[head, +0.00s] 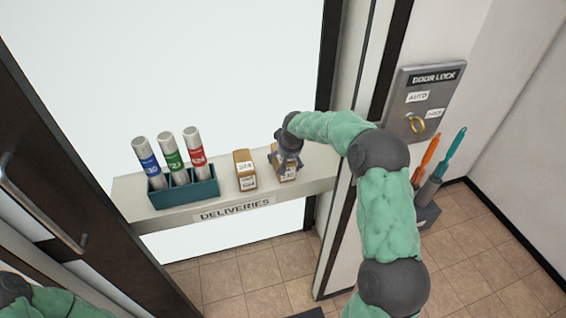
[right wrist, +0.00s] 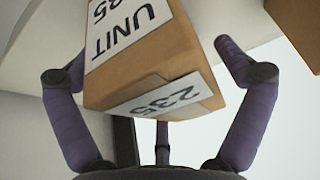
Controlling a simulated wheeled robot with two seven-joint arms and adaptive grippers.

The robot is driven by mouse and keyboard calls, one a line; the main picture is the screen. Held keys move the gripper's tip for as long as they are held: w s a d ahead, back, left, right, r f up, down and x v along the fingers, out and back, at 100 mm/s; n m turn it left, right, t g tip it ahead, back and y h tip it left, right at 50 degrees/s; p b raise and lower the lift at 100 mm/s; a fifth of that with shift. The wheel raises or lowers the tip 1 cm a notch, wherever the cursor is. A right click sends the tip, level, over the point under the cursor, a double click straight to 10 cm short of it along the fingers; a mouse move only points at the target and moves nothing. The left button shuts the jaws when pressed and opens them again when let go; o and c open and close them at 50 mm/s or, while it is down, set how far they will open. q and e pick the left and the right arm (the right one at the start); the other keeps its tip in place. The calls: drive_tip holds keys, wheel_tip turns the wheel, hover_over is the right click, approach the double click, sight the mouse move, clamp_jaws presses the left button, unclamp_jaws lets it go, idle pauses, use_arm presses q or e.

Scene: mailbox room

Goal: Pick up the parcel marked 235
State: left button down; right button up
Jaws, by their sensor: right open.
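The parcel marked 235 (right wrist: 155,60) is a brown box with white labels reading "UNIT 235" and "235". It fills the middle of the right wrist view, between the spread fingers of my right gripper (right wrist: 150,72). In the head view this parcel (head: 288,174) stands at the right part of the deliveries shelf, partly hidden by my right gripper (head: 285,160). The gripper is open around the box, with gaps showing beside the fingers. My left gripper is not in view; only part of my left arm shows at the lower left.
The deliveries shelf (head: 220,203) also holds another brown parcel (head: 245,170) just left of the gripper. A teal rack (head: 185,194) with three labelled tubes stands further left. A door lock panel (head: 420,105) is on the wall at right, above a holder with orange and teal handles.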

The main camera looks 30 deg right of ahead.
drive_tip(key=c, duration=1.3)
drive_tip(key=shift+c, duration=1.4)
drive_tip(key=shift+r, duration=0.2)
